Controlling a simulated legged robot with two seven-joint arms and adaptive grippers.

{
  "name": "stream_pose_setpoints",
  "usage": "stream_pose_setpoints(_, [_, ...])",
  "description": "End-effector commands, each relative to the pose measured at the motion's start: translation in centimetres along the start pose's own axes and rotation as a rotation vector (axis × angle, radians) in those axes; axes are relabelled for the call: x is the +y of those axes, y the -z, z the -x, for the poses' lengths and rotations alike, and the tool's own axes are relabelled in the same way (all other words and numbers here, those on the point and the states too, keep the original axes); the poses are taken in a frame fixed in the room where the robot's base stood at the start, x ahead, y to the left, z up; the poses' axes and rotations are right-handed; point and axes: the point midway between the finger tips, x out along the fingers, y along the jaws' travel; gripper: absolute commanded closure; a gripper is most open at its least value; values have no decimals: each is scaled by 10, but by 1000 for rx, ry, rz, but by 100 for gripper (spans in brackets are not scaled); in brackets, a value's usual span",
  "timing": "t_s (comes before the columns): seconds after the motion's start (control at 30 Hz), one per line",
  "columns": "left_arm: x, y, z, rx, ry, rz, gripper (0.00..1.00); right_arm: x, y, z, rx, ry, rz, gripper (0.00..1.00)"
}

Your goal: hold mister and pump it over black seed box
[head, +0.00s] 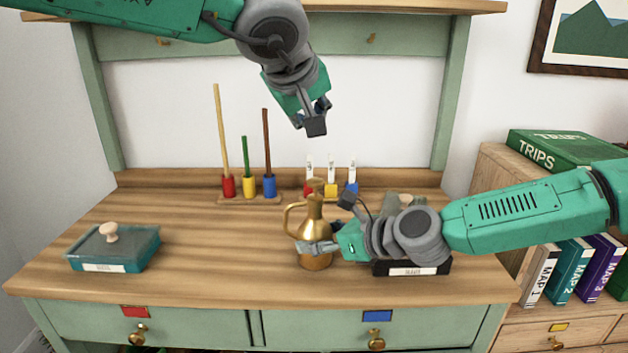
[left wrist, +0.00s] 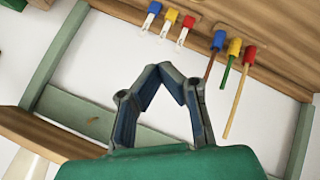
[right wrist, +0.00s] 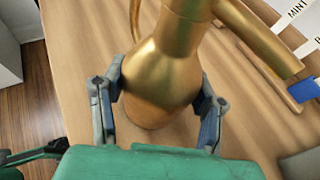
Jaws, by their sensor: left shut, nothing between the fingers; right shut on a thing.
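The brass mister (head: 313,222) stands upright near the middle of the wooden desk in the head view. My right gripper (head: 318,247) is shut around its lower body, and the right wrist view shows the fingers on both sides of the brass mister (right wrist: 165,75). The black seed box (head: 430,267) lies just right of the mister, mostly hidden behind my right gripper and wrist; its white front label shows. My left gripper (head: 316,126) is shut and empty, raised above the back of the desk; its fingertips meet in the left wrist view (left wrist: 160,72).
A teal lidded box (head: 113,262) sits at the desk's left. Coloured holders with tall sticks (head: 248,190) and a row of white labelled markers (head: 331,176) stand at the back. The desk's left middle is clear. Books (head: 570,270) are on a shelf at right.

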Motion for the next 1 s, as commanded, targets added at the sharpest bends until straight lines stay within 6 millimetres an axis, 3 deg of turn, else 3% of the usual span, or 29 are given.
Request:
stream_pose_setpoints(0.5, [-34, -34, -46, -2, 3, 0, 100, 0, 1, 0, 2, 0, -1, 88])
stream_pose_setpoints(1.0, [-38, -38, -51, -2, 1, 1, 100, 0, 1, 0, 2, 0, -1, 88])
